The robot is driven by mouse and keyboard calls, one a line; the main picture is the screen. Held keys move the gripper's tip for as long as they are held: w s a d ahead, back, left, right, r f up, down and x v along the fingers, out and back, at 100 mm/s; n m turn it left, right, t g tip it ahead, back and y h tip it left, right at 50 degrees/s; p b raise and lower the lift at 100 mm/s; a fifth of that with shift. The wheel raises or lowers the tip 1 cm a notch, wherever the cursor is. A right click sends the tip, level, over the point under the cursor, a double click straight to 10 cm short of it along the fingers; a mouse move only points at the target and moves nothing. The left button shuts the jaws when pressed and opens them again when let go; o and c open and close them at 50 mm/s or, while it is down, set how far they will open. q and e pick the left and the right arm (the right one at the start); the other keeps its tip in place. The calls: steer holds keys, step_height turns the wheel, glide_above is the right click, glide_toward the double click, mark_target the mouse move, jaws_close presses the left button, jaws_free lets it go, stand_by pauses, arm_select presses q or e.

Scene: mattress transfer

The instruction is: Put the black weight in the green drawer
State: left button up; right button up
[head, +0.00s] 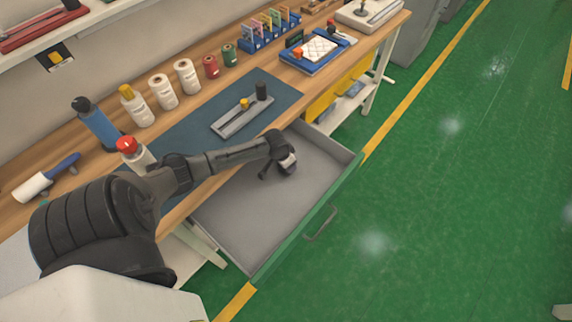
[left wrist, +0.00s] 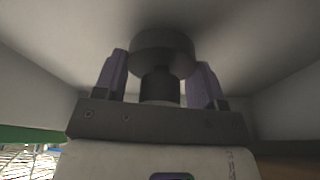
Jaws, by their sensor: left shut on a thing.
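The green drawer (head: 308,219) under the bench is pulled open, with a bare grey inside. My left gripper (head: 276,174) reaches down into it near its back edge. In the left wrist view my left gripper (left wrist: 160,88) has its purple-grey fingers shut on the black weight (left wrist: 162,52), with the narrow neck between them and the wide round part beyond. The drawer's pale grey walls surround it there. In the head view the weight is mostly hidden by the gripper. I cannot tell whether it touches the drawer floor. My right gripper is not in view.
A grey holder (head: 232,124) with a black cylinder (head: 262,91) and a small yellow-topped piece lies on the blue mat (head: 190,134). Bottles and spools line the bench behind. A red-capped bottle (head: 130,150) stands close to my left arm. Most of the drawer floor is free.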

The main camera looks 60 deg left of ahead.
arm_select(q)
steer(key=shift+f, duration=0.65)
steer(key=shift+f, duration=0.15)
steer(key=o, duration=1.2)
steer(key=shift+s+r+p, duration=0.1)
steer(key=shift+r+p, duration=0.65)
steer(key=p+v, duration=0.6)
steer(key=p, duration=0.2)
steer(key=shift+r, duration=0.1)
